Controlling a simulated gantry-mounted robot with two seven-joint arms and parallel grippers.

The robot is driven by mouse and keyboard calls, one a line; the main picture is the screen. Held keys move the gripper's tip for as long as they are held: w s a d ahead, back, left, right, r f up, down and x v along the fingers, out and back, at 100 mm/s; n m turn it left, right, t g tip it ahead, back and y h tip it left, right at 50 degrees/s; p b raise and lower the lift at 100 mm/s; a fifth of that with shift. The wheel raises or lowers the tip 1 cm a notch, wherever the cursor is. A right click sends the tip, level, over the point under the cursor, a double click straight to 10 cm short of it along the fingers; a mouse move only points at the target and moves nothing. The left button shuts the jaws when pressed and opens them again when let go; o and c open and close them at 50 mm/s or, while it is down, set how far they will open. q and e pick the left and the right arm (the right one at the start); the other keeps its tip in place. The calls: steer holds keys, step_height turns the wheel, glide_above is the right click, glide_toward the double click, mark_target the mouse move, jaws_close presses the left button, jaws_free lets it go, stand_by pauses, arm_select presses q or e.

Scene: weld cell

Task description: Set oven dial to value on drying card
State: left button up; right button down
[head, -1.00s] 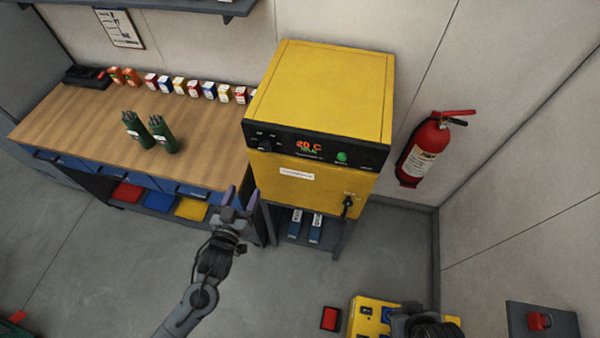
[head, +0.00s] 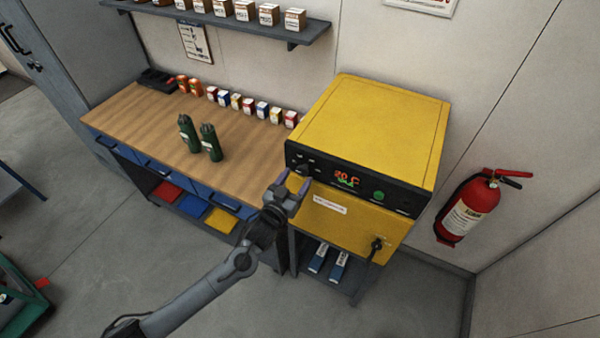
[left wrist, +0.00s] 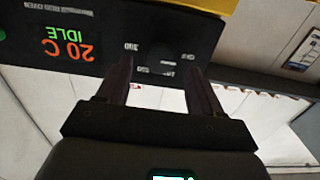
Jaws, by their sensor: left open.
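The yellow oven (head: 365,125) stands right of the bench. Its black panel (head: 405,197) has a lit display (head: 346,178), which reads 20 C and IDLE, upside down, in the left wrist view (left wrist: 68,45). The dark dial (left wrist: 160,54) shows in the left wrist view beyond and between my fingers, with small white marks around it. My left gripper (head: 293,181) is open and empty just in front of the panel's left end; I see no contact with the dial. A white card (head: 195,42) hangs on the wall above the bench; its writing is too small to read.
The wooden bench (head: 150,135) holds two green canisters (head: 199,138) and a row of small boxes (head: 249,105). A shelf (head: 240,33) hangs above. A fire extinguisher (head: 466,208) is on the wall to the right. The oven handle (head: 376,247) sticks out below the panel.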

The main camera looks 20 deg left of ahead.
mark_target(304, 169)
arm_select(q)
steer(key=shift+w+d, duration=0.2)
steer(key=shift+w, duration=1.25)
steer(key=shift+c, duration=0.5)
steer(key=c, duration=0.9)
